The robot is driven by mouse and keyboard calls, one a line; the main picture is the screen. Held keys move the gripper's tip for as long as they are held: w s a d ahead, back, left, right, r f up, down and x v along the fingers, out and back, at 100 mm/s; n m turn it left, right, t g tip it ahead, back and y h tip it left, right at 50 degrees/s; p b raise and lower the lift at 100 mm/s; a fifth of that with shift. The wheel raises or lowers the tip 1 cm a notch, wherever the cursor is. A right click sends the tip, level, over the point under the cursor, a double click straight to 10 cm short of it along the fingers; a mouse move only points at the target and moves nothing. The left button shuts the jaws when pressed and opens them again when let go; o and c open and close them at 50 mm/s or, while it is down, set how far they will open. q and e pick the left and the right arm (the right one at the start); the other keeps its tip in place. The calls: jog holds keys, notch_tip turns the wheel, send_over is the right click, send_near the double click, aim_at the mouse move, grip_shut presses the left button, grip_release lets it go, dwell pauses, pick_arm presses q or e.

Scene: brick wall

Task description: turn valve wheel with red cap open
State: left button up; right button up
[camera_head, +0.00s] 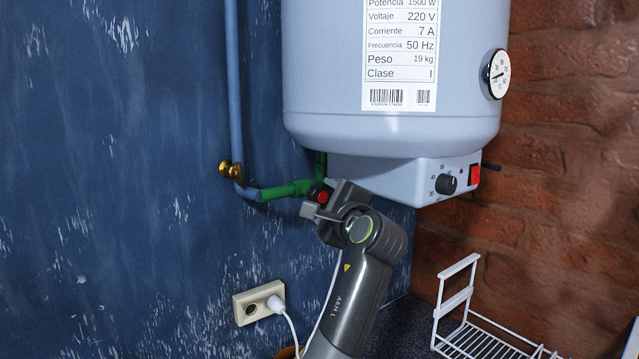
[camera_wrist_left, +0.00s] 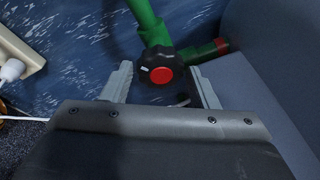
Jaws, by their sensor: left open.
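The valve wheel (camera_wrist_left: 157,67) is a small dark knob with a red cap (camera_wrist_left: 162,75), mounted on a green pipe (camera_wrist_left: 146,22). In the head view the red cap (camera_head: 322,197) shows just beside my left gripper (camera_head: 316,205), below the water heater, and much of the wheel is hidden by the gripper. In the left wrist view my left gripper (camera_wrist_left: 164,86) is open, with one finger on each side of the wheel. I cannot tell whether the fingers touch it. My right gripper is in neither view.
The white water heater (camera_head: 300,105) hangs just above my left gripper, with its control box (camera_head: 400,182) close by. A brass valve (camera_head: 231,171) sits on the blue pipe at left. A socket with a plug (camera_head: 258,303) and a white wire rack (camera_head: 480,340) are lower down.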

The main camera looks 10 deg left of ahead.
aim_at(322, 198)
pick_arm(q)
jog(key=shift+p+x, duration=0.45)
jog(key=shift+x, duration=1.1)
jog(key=c, duration=0.7)
jog(key=shift+o, duration=0.2)
jog(key=shift+f+n+b, duration=0.2)
jog(key=shift+n+b, duration=0.4)
jog(key=shift+b, duration=0.3)
jog(key=shift+n+t+y+b, duration=0.3)
jog(key=shift+n+y+b, duration=0.1)
jog(key=shift+n+b, duration=0.75)
jog(key=n+b, duration=0.3)
jog(key=shift+r+y, duration=0.1)
jog(key=shift+y, duration=0.2)
jog(key=shift+r+n, duration=0.1)
jog(key=shift+n, duration=0.35)
jog(key=shift+b, duration=0.3)
